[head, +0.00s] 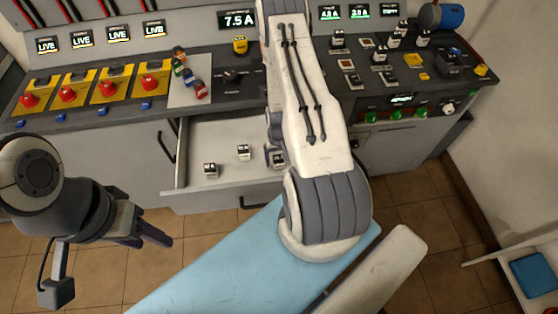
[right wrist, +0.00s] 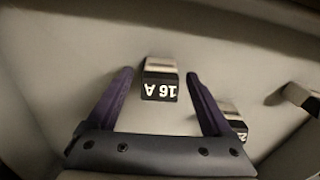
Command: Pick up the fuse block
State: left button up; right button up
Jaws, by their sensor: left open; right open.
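Three small black-and-silver fuse blocks lie in an open grey drawer (head: 225,180): a left one (head: 210,170), a middle one (head: 243,152) and a right one (head: 279,160) partly hidden by my right arm. In the right wrist view, a block marked "16 A" (right wrist: 160,80) sits between the purple fingers of my right gripper (right wrist: 160,74), with gaps on both sides. A second block (right wrist: 234,122) is just outside the right finger, and another (right wrist: 303,98) is at the right edge. My left gripper (head: 155,240) is open and empty, in front of the cabinet.
Drawer walls enclose the blocks. A light-blue surface (head: 230,265) lies in front. A blue-lined tray (head: 535,275) is at the lower right.

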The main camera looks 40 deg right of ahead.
jog(key=shift+f, duration=0.1)
grip_shut()
dwell(0.3)
